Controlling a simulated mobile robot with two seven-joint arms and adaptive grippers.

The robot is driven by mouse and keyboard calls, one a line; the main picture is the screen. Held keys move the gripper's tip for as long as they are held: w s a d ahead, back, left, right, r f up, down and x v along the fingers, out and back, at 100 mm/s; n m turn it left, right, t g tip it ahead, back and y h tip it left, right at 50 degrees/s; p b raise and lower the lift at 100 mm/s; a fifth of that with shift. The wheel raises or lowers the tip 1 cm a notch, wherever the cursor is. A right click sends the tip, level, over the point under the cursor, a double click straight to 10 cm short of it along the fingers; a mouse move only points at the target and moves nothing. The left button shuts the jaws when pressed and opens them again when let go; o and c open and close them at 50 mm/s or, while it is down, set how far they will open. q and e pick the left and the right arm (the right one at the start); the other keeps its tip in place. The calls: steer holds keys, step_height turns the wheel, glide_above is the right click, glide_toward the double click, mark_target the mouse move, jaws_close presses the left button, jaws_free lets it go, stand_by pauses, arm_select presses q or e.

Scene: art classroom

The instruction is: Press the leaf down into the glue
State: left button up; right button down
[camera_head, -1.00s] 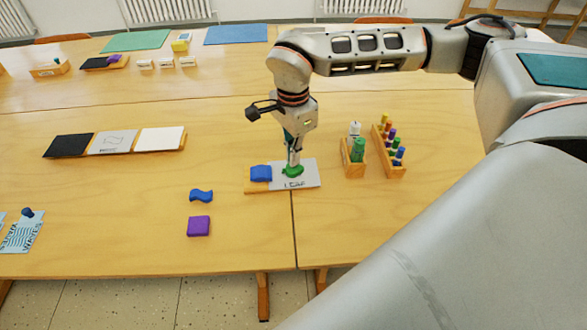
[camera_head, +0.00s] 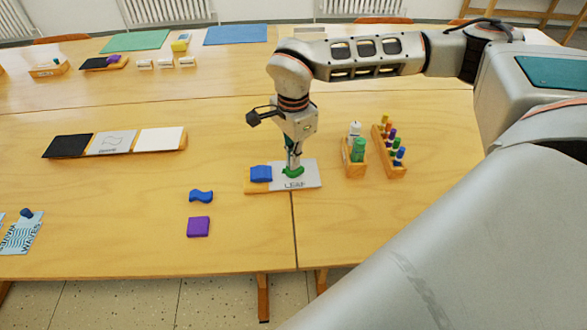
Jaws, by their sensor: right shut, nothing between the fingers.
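The green leaf (camera_head: 293,172) lies on a white card (camera_head: 309,178) with lettering that reads like "LEAF". My right gripper (camera_head: 293,164) points straight down over the leaf, its shut fingertips at or touching the leaf's top. It holds nothing. Any glue under the leaf is hidden. A blue block (camera_head: 261,174) sits on the left part of the wooden board (camera_head: 262,188) that carries the card. My left gripper is not in view.
A wooden holder with glue bottles (camera_head: 354,158) and a rack of colored markers (camera_head: 390,150) stand right of the card. A blue wavy piece (camera_head: 201,196) and purple block (camera_head: 198,227) lie at the left front. A three-panel board (camera_head: 112,143) lies farther left.

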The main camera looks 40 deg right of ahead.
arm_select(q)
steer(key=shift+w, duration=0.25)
arm_select(e)
steer(key=shift+f, duration=0.35)
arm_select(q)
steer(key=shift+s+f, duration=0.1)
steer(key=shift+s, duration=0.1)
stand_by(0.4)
arm_select(e)
steer(key=shift+r+p, duration=0.95)
steer(key=shift+r, duration=0.45)
steer(key=shift+r+p, duration=1.85)
steer(key=shift+r, duration=0.3)
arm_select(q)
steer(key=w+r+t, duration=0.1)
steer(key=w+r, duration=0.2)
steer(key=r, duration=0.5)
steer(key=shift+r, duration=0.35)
